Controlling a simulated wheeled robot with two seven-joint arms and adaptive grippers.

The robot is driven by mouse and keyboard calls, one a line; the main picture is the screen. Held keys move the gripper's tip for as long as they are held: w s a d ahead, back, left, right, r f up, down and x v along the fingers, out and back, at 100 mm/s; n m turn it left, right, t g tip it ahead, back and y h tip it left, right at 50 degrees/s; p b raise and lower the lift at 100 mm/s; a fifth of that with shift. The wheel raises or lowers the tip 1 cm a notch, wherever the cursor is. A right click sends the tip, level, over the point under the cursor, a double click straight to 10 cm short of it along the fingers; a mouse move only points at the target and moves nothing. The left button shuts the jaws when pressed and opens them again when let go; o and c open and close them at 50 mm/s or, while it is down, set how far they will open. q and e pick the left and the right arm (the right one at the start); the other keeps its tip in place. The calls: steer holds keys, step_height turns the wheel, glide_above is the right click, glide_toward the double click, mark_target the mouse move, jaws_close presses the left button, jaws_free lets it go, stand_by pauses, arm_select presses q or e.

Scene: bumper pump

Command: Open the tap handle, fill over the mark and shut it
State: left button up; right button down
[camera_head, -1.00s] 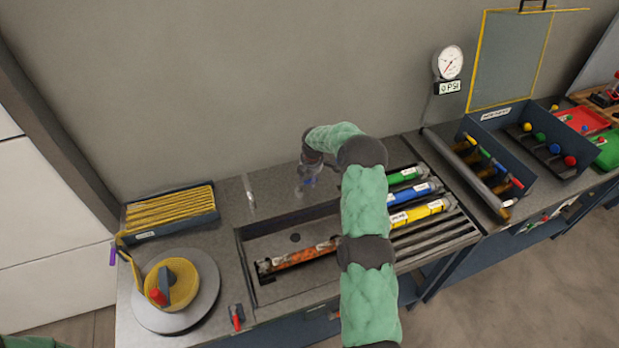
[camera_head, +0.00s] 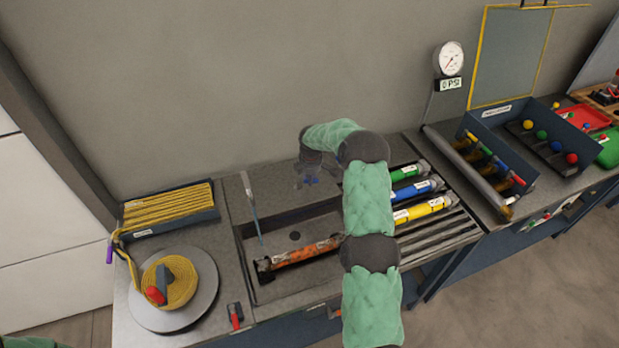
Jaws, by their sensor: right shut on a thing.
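My right gripper (camera_head: 308,175) is at the back of the sink, shut on the small blue tap handle (camera_head: 311,181), which it mostly hides. The thin grey tap spout (camera_head: 248,185) stands at the back left of the sink. A pale blue stream of water (camera_head: 257,222) runs from it down to the open end of the orange tube (camera_head: 305,252). The orange tube lies in the sink (camera_head: 242,262). Its mark and the water level in it are too small to tell. My left gripper is out of view.
Green (camera_head: 408,172), blue (camera_head: 418,190) and yellow (camera_head: 424,210) tubes lie in a rack to the right, partly behind my right arm. A rope reel (camera_head: 178,285) and a rope tray (camera_head: 170,208) are at left. A gauge (camera_head: 450,58) hangs on the wall.

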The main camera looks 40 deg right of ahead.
steer(key=m+b, duration=0.1)
steer(key=m, duration=0.1)
steer(key=s+a+m+b, duration=0.1)
steer(key=m, duration=0.1)
steer(key=shift+s+a+f+g+h, duration=0.1)
steer(key=shift+s+a+g+h, duration=0.05)
steer(key=shift+g+h, duration=0.15)
steer(key=shift+s+a+m+b, duration=0.2)
steer(key=shift+m+b, duration=0.25)
steer(key=shift+m, duration=0.4)
steer(key=shift+s+a+m+b, duration=0.1)
steer(key=shift+a+m+b, duration=0.25)
steer(key=shift+m, duration=0.5)
steer(key=shift+g, duration=0.3)
steer(key=c, duration=1)
jaws_free()
steer(key=r, duration=0.4)
steer(key=a+r, duration=0.1)
steer(key=r, duration=0.3)
steer(key=a+r, duration=0.1)
steer(key=r, duration=0.3)
steer(key=shift+s+a, duration=0.1)
steer(key=shift+s, duration=0.25)
